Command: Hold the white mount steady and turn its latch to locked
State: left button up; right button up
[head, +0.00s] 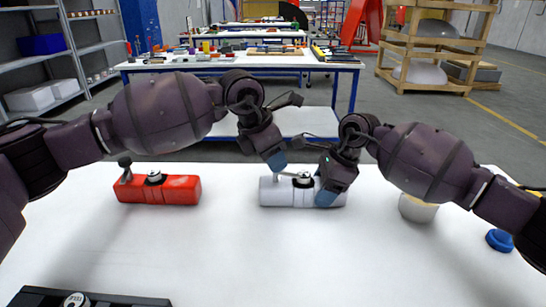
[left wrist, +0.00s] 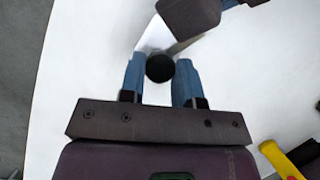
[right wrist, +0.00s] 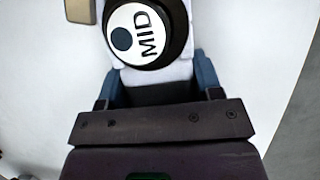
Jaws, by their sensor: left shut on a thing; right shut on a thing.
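The white mount (head: 268,196) lies on the white table in front of me. My right gripper (head: 327,196) is shut on the mount's body at its right end, with blue fingers on both sides in the right wrist view (right wrist: 160,86). The round dial (right wrist: 148,35) on top of the mount reads MID. My left gripper (head: 277,164) is over the mount's left end. In the left wrist view its blue fingers (left wrist: 160,78) are shut on the latch's black knob (left wrist: 160,68). The latch's arm is partly hidden by my right gripper there.
A red mount (head: 180,190) with its own dial and knob stands to the left. A pale cup (head: 418,208) and a blue cap (head: 500,240) are to the right. A black unit (head: 130,300) lies at the near left edge. The table's near middle is clear.

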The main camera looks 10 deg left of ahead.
pick_arm(q)
jog(key=shift+n+t+y, duration=0.4)
jog(key=shift+n+t, duration=0.2)
jog(key=shift+n, duration=1.3)
jog(key=o, duration=0.9)
jog(key=shift+s+r, duration=0.1)
jog(key=shift+r, duration=0.05)
jog(key=v, duration=1.1)
jog(key=shift+s+r, duration=0.15)
jog(key=shift+r, duration=0.2)
pick_arm(e)
jog(key=o, duration=1.1)
